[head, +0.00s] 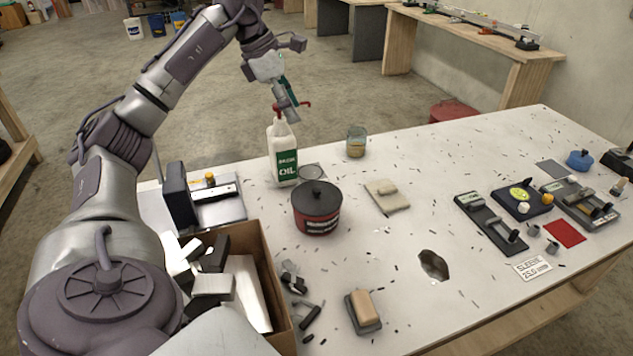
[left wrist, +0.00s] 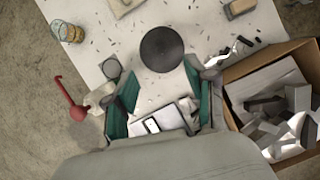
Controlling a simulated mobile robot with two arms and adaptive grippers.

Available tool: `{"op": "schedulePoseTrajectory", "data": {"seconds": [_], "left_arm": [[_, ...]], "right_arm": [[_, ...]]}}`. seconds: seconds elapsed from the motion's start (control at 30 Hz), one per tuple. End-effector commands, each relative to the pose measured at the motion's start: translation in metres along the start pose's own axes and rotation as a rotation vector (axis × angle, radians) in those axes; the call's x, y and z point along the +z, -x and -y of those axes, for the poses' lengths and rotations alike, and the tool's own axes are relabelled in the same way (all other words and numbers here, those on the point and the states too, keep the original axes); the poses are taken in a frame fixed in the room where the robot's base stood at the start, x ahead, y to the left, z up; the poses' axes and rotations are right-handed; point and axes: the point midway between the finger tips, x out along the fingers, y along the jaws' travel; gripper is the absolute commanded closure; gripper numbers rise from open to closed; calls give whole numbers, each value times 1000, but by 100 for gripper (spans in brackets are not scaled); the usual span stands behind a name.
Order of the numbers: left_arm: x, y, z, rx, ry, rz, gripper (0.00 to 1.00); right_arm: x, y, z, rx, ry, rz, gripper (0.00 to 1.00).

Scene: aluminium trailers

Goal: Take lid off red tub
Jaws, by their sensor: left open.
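The red tub (head: 318,221) stands upright on the white table, left of its middle. Its black lid (head: 317,195), with a small knob, sits on top. The lid also shows as a dark disc in the left wrist view (left wrist: 162,48), ahead of the fingers and roughly between their lines; the tub's red side is hidden there. My left gripper (head: 288,93) is open and empty, with teal finger pads. It is raised well above the table, near the oil bottle's top in the head view. Its two fingers show apart in the left wrist view (left wrist: 163,100). My right gripper is not in view.
A white oil bottle (head: 284,158) with a red spout stands behind the tub. A glass jar (head: 356,143) is to its right. An open cardboard box (head: 262,262) of scraps is front left of the tub. A folded cloth (head: 386,197) lies to the tub's right.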

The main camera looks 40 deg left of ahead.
Motion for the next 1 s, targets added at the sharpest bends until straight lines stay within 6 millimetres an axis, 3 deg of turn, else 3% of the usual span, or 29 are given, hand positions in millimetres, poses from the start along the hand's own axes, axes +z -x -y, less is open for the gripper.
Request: {"op": "schedulePoseTrajectory", "data": {"seconds": [0.03, 0.33, 0.57, 1.0], "left_arm": [[-9, -22, 0, 0, 1, -1, 45], [-35, -86, 0, 0, 0, 1, 45], [-39, -102, 0, -1, 0, -1, 45], [-39, -174, 0, -1, 0, -2, 45]], "right_arm": [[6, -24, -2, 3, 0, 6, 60], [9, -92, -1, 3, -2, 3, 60], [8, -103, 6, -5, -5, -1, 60], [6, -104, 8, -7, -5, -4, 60]]}}
